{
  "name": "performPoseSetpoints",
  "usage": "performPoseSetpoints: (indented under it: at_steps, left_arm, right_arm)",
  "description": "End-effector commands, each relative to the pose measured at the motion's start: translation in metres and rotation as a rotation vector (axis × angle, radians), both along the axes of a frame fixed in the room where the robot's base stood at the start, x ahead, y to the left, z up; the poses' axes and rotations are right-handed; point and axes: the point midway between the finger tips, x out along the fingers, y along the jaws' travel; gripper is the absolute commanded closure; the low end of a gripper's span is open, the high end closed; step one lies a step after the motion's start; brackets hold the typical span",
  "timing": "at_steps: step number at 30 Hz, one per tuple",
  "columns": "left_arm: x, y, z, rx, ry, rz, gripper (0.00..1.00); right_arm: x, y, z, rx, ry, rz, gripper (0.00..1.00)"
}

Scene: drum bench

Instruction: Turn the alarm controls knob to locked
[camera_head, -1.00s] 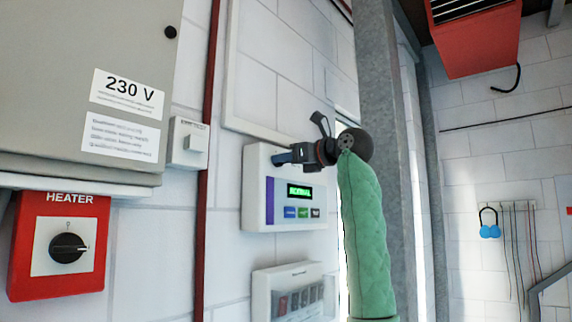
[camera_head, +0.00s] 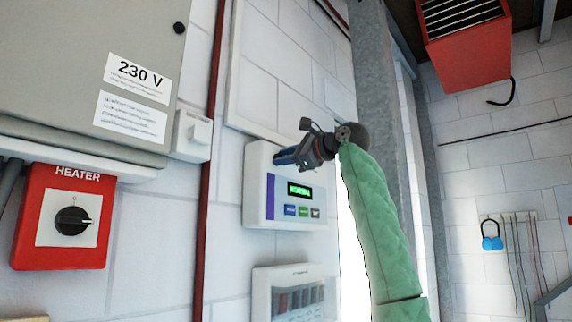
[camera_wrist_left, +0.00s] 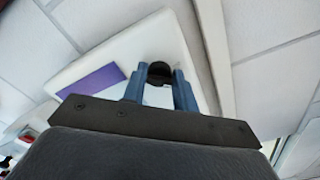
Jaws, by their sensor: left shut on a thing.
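The alarm controls panel (camera_head: 256,215) is a white wall box with a purple strip, a lit green display and a row of small coloured buttons. My left gripper (camera_head: 283,157) is at the panel's upper part, with its blue fingers against it. In the left wrist view the fingers are closed around a small dark knob (camera_wrist_left: 160,70) on the white panel. The fingers and wrist hide the knob in the head view, and its markings cannot be read. My right gripper is not in view.
A white box with a clear front (camera_head: 290,295) is mounted below the panel. A grey post (camera_head: 378,110) stands close to the right. A red heater switch (camera_head: 62,217) and a grey 230 V cabinet (camera_head: 70,60) are on the left.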

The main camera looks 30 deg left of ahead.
Motion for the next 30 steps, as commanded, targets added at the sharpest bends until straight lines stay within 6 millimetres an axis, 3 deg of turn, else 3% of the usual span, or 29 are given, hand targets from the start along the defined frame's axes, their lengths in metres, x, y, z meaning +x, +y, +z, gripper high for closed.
performPoseSetpoints:
  at_steps: [11, 21, 30]
  left_arm:
    - [-0.001, -0.001, -0.002, -0.026, -0.343, -0.001, 0.94]
    - [-0.001, 0.0, -0.003, -0.044, -0.557, 0.0, 0.94]
    - [-0.001, 0.0, -0.003, -0.051, -0.636, -0.001, 0.94]
  right_arm:
    - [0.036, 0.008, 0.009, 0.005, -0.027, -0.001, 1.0]
    - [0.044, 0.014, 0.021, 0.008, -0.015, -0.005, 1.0]
    - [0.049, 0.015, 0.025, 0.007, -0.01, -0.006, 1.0]
